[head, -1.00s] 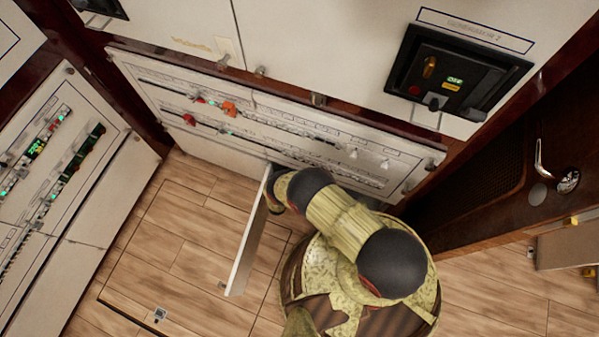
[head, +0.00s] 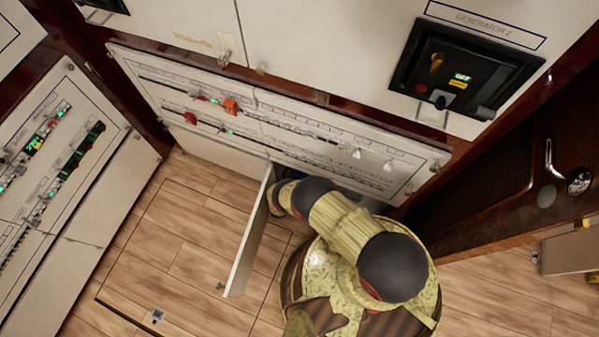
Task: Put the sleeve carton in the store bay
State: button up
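No sleeve carton shows in the head view. A low panel door (head: 250,232) stands swung open under the breaker panel, its edge toward me; I cannot tell whether the space behind it is the store bay. My arm reaches down past the right side of this door toward the opening. My gripper is hidden beyond the arm, so its fingers and anything in them cannot be seen.
The breaker panel (head: 290,130) with rows of switches runs above the opening. A second panel (head: 50,150) stands at the left. A generator switch box (head: 460,75) is at upper right, above a dark wooden door (head: 500,190). Wood floor (head: 190,240) left of the open door is clear.

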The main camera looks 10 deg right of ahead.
jog(key=shift+r, duration=0.1)
jog(key=shift+s+a+r, duration=0.1)
jog(key=shift+r, duration=0.05)
jog(key=p+v, duration=0.3)
jog(key=v, duration=0.8)
jog(key=shift+s+a, duration=0.2)
jog(key=shift+s, duration=0.1)
